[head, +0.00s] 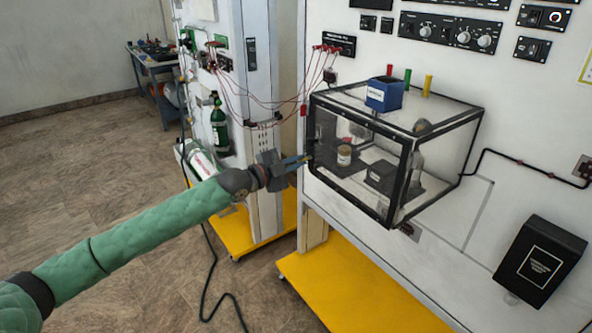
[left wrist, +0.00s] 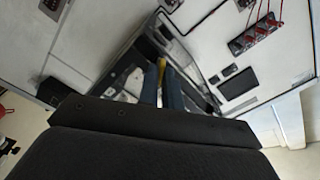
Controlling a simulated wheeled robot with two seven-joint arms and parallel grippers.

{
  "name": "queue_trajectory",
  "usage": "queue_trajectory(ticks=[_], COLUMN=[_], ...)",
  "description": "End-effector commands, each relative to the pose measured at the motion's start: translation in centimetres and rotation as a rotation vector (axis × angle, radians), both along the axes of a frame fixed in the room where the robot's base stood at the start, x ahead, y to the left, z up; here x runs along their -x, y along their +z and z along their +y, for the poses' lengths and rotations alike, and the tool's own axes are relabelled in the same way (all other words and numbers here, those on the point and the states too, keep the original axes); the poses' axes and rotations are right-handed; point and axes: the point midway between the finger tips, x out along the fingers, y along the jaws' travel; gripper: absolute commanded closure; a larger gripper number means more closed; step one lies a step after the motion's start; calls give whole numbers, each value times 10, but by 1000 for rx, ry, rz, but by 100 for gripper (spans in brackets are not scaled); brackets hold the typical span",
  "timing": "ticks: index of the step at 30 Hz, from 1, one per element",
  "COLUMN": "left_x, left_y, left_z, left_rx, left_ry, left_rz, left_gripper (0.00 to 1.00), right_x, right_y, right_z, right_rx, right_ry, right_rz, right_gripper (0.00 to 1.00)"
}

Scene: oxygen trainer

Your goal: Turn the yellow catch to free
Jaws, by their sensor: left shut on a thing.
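My left gripper (head: 308,158) reaches in from the left to the left edge of the clear, black-framed box (head: 406,185) on the white panel. In the left wrist view its two blue-grey fingers (left wrist: 162,72) are nearly together, with a small yellow piece, the yellow catch (left wrist: 162,63), between their tips. The gripper is shut on it. In the head view the catch is hidden by the fingers, and I cannot tell which way it is turned. My right gripper is not in view.
A blue container (head: 384,94) stands on the box's top, near red, green and yellow pegs. Inside the box are a small jar (head: 344,155) and dark blocks. Red cables (head: 262,102) hang at the left. A black box (head: 540,262) is at lower right. Yellow bases (head: 355,300) stick out below.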

Motion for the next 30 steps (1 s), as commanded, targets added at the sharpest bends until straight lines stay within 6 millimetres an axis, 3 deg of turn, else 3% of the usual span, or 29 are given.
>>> queue_trajectory(ticks=[18,30], left_x=[-1,-2], left_y=[-2,0], left_z=[0,2], left_rx=[342,518], left_ry=[0,0], left_rz=[474,715], left_gripper=[100,100], right_x=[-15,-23], right_y=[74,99], right_z=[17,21], right_rx=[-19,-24], right_ry=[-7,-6], right_rz=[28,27], right_gripper=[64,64])
